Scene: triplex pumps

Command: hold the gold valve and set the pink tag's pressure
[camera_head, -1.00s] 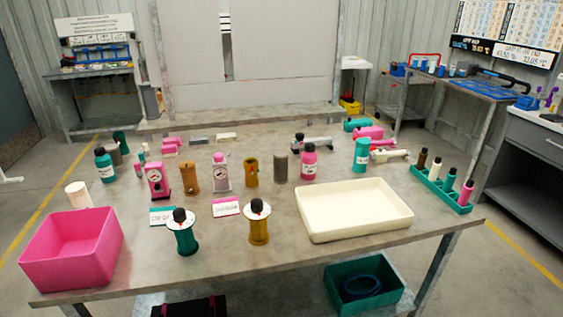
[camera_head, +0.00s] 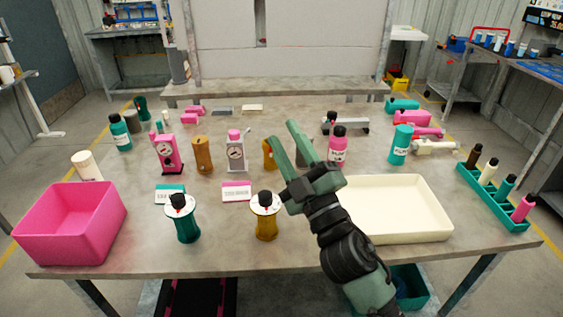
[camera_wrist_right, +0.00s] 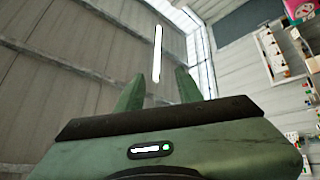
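The gold valve (camera_head: 266,226) stands upright near the table's front middle, with a white dial and a black knob on top. The pink tag (camera_head: 237,191), a white card with a pink edge, lies behind it to the left; its writing is too small to read. My right gripper (camera_head: 284,131) is raised above the table, to the right of the gold valve and apart from it, fingers pointing up. It is open and empty; its spread fingers also show in the right wrist view (camera_wrist_right: 158,76), against the wall and ceiling. My left gripper is not in view.
A teal valve (camera_head: 187,226) stands left of the gold one, near a teal tag (camera_head: 170,194). A pink bin (camera_head: 68,232) is at front left, a cream tray (camera_head: 408,230) at right beside my arm. Bottles and gauges stand behind. Bare table lies before the gold valve.

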